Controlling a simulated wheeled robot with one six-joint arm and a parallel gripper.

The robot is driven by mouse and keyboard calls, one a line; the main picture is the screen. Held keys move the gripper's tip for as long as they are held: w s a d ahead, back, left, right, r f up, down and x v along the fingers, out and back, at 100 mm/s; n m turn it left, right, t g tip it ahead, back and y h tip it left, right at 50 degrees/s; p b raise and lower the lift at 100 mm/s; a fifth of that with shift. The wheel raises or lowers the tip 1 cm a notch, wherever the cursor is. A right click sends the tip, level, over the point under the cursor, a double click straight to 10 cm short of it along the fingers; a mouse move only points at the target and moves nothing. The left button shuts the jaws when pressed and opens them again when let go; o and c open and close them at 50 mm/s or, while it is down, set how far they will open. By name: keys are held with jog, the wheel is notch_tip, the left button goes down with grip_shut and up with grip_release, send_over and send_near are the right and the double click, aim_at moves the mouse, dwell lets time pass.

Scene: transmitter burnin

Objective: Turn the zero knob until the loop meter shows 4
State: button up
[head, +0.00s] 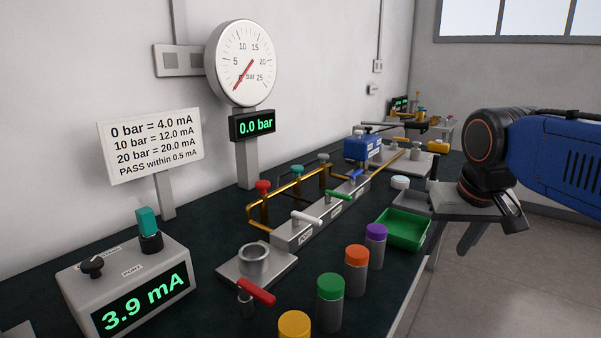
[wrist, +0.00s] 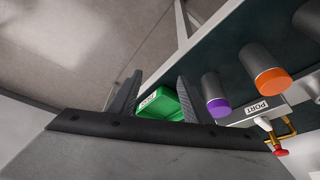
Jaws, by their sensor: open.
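The loop meter (head: 143,299) is a grey box at the front left of the bench, its green display reading 3.9 mA. On its top are a black knob (head: 92,266) at the left and a teal-capped knob or plug (head: 148,224) on a black base near a PORT label. I cannot tell from the lettering which one is the zero knob. My gripper (head: 490,232) is at the right, beyond the bench edge and far from the meter. In the wrist view my gripper (wrist: 155,100) has its two fingers apart with nothing held between them; the green tray shows beyond.
A round gauge (head: 244,62) points near 0 above a display (head: 252,125) of 0.0 bar. A sign (head: 150,144) lists bar and mA values. Capped cylinders, including a green one (head: 330,300), stand along the front. A green tray (head: 390,240) and valve manifold (head: 320,215) lie behind.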

jog(key=s+f+n, duration=0.1)
jog(key=s+f, duration=1.1)
jog(key=f, duration=0.2)
jog(key=shift+f+y, duration=0.3)
jog(key=shift+f, duration=0.1)
jog(key=shift+d, duration=0.15)
jog(key=shift+c, duration=0.3)
dwell(1.5)
